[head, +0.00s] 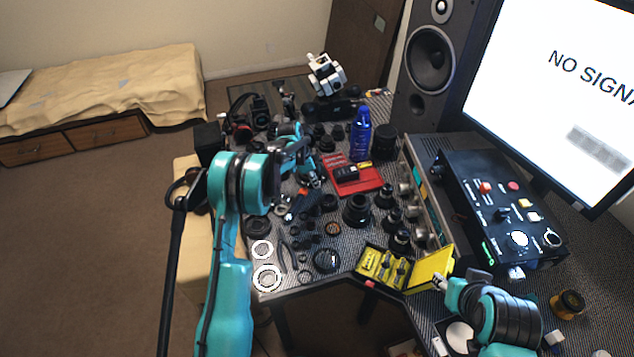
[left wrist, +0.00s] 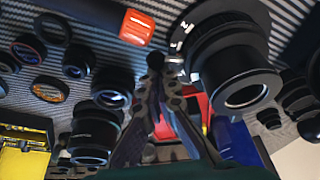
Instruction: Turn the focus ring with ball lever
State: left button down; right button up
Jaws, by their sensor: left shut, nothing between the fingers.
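A large black lens (left wrist: 232,62) fills the upper right of the left wrist view, with white marks on its barrel.
Near the gripper are an orange-tipped tool (left wrist: 137,26), a red tray (head: 368,184) and several black lens parts (head: 357,209). A yellow case (head: 362,262) lies at the front edge. A blue bottle (head: 361,132) stands at the back; a control box (head: 500,205) stands right.

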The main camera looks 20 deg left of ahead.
pick_arm(q)
jog(key=shift+s+a, duration=0.35)
jog(key=shift+a, duration=0.4)
jog(key=shift+d, duration=0.1)
